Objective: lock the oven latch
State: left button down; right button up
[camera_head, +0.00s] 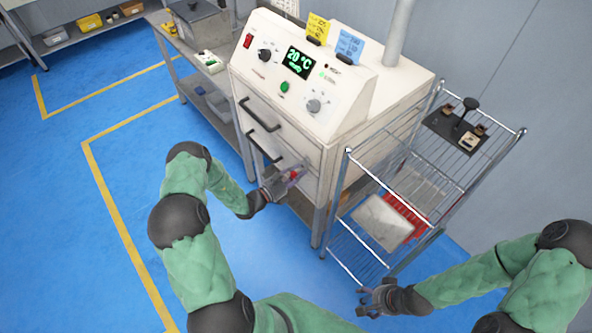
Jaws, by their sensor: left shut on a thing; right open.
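The white oven (300,125) stands in the middle of the view, with dark bar handles (262,114) on its closed front. The oven latch (293,174), of which a small red part shows, is at the lower right of the front. My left gripper (284,181) is shut on the latch, and its fingers hide most of it. The latch's exact position cannot be told at this size. My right gripper (368,299) is open and empty, low in front of the wire rack and apart from the oven.
A wire rack (360,170) stands right of the oven, with a dark fixture (440,130) on top and a pale packet (382,222) lower down. A grey bench (225,85) stands to the left. The blue floor (130,180) at left is clear.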

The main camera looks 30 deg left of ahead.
pick_arm(q)
jog(key=shift+s+d+n+p, duration=0.1)
jog(key=shift+d+n+p, duration=0.2)
jog(key=shift+n, duration=0.6)
jog(key=shift+s+d+n+p, duration=0.1)
jog(key=shift+d+n+p, duration=0.15)
jog(key=shift+n, duration=0.65)
jog(key=shift+f, duration=0.1)
jog(key=c, duration=1)
grip_release()
jog(key=shift+c, duration=0.2)
jog(key=v, duration=1.2)
